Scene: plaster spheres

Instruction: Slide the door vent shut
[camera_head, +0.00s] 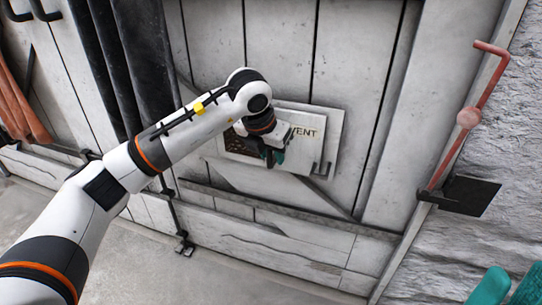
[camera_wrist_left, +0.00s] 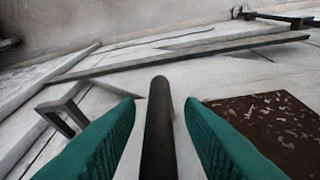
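The door vent is a pale plate (camera_head: 318,118) marked VENT on the grey plank door. A brown speckled opening (camera_head: 236,146) shows uncovered at its left; it also shows at the right of the left wrist view (camera_wrist_left: 268,128). My left gripper (camera_head: 273,157) is in front of the vent. In the left wrist view its teal fingers (camera_wrist_left: 161,110) are apart, one on each side of a dark upright bar (camera_wrist_left: 159,125), with narrow gaps on both sides. My right gripper (camera_head: 509,288) shows only as two separated teal fingers at the bottom right corner; it seems empty.
A red crank rod (camera_head: 468,118) and a black plate (camera_head: 467,194) stand at the right by the rough wall. Dark curtains (camera_head: 125,60) hang at the left. The floor (camera_head: 150,262) below is clear.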

